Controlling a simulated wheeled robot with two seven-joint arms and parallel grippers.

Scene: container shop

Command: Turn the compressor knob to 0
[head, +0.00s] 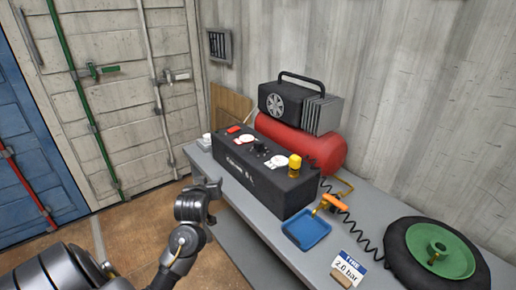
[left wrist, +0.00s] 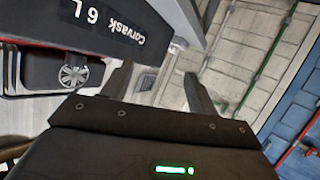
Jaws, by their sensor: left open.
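The black compressor control box (head: 240,170), marked "Corvask 6 L", stands on the grey bench. A small black knob (head: 260,147) sits on its top panel between two white dials; its setting is too small to read. My left gripper (head: 212,188) is in front of the box's left part, below the panel top and apart from the knob. In the left wrist view, my left gripper (left wrist: 160,82) has its two fingers spread with nothing between them. The box front (left wrist: 110,28) shows at upper left there; the knob is not visible in that view. My right gripper is not in view.
A red tank (head: 320,147) with a black motor stands behind the box. A yellow-capped fitting (head: 295,164) rises from the box's right end. A blue tray (head: 306,228), coiled hose, tyre (head: 407,262) and sign (head: 348,267) lie to the right. Floor left of the bench is clear.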

